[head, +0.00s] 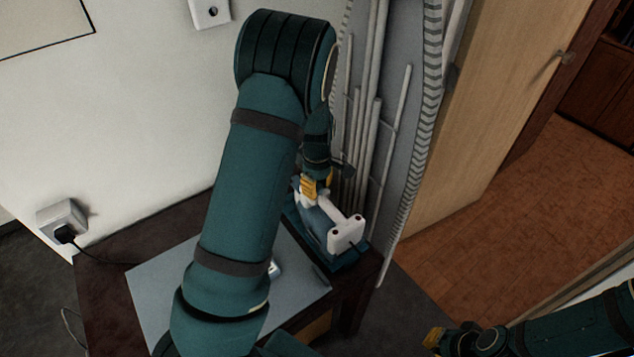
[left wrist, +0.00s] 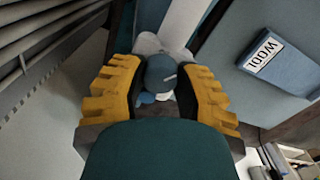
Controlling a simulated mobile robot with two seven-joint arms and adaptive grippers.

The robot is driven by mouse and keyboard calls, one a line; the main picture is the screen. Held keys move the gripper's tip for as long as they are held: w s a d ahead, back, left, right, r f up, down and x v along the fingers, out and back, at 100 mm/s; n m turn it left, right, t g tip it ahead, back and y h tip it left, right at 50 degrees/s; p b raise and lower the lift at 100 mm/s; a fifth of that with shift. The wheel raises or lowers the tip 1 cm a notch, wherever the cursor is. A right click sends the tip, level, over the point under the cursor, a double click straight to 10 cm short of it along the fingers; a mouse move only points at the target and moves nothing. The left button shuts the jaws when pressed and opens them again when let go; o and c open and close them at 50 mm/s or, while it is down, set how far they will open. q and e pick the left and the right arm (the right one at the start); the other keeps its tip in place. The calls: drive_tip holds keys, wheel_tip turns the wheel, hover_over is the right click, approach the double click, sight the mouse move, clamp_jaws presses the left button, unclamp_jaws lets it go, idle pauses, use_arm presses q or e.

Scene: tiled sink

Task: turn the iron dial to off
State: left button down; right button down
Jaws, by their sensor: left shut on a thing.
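The blue and white iron (head: 318,222) sits on a teal base at the right end of the dark table. My left gripper (head: 314,187) reaches down to the iron's upper end. In the left wrist view, the yellow fingers of my left gripper (left wrist: 160,85) are on both sides of the round blue-grey dial (left wrist: 161,74), which carries a pale mark. The gripper is shut on the dial. The dial is hidden in the head view. Only a yellow finger part of my right gripper (head: 436,340) shows at the bottom edge, away from the iron; its opening is unclear.
A grey mat (head: 155,290) covers much of the dark table (head: 100,300). A wall socket with a plug (head: 62,222) is at the left. Pale upright rods (head: 370,120) stand close behind the iron.

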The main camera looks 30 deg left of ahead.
sight(317, 186)
use_arm(q)
drive_tip(key=shift+n+p, duration=0.4)
drive_tip(key=shift+n, duration=0.4)
drive_tip(key=c, duration=0.6)
unclamp_jaws()
wheel_tip(317, 186, up, 12)
